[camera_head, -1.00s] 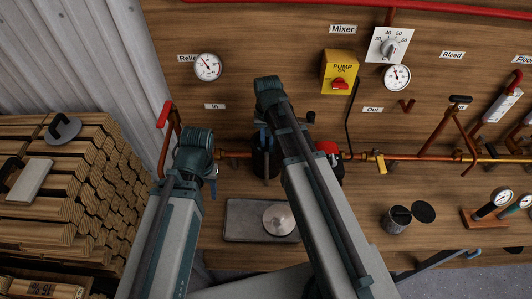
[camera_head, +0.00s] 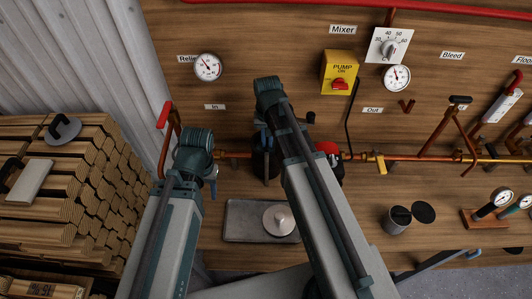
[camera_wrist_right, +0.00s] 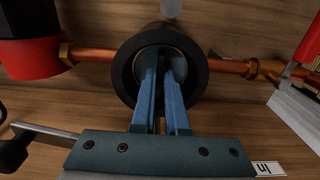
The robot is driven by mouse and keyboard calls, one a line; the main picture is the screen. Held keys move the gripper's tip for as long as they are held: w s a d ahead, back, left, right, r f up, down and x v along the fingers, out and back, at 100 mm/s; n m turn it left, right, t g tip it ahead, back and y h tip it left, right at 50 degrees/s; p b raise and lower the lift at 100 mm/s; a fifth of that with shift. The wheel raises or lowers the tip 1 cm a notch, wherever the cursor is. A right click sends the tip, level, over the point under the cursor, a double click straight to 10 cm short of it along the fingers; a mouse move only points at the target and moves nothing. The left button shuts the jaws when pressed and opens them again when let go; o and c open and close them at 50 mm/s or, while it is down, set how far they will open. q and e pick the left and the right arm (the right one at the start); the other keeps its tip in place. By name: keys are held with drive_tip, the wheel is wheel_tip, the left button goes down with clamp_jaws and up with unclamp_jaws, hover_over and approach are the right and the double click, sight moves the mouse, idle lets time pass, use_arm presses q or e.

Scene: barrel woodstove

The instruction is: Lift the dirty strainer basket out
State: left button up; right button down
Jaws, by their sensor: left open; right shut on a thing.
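The black round strainer housing (camera_wrist_right: 196,95) sits open on the copper pipe in the right wrist view. It also shows in the head view (camera_head: 262,166), partly behind my right arm. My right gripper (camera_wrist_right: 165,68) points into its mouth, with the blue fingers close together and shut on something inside. That is likely the strainer basket, but the fingers and shadow hide it. My left gripper (camera_head: 212,178) is left of the housing, mostly hidden by its own wrist. A round metal lid (camera_head: 279,220) lies on a grey tray (camera_head: 240,222) in front of the housing.
A red-handled lever (camera_head: 164,114) rises at the left. A red-topped part (camera_head: 328,148) sits close right of the housing. A grey canister (camera_head: 396,221) and gauges (camera_head: 493,206) stand at the right. Stacked firewood (camera_head: 70,190) fills the left. Bench between tray and canister is partly covered by my arm.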

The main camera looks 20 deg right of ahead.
drive_tip(key=shift+r+p, duration=1.15)
drive_tip(key=shift+r, duration=0.05)
idle(1.3)
wheel_tip(320, 180, up, 9)
drive_tip(key=p, duration=0.8)
drive_tip(key=shift+f+p, duration=0.15)
drive_tip(key=shift+p, duration=0.2)
idle(0.9)
drive_tip(key=shift+r+p, duration=1.5)
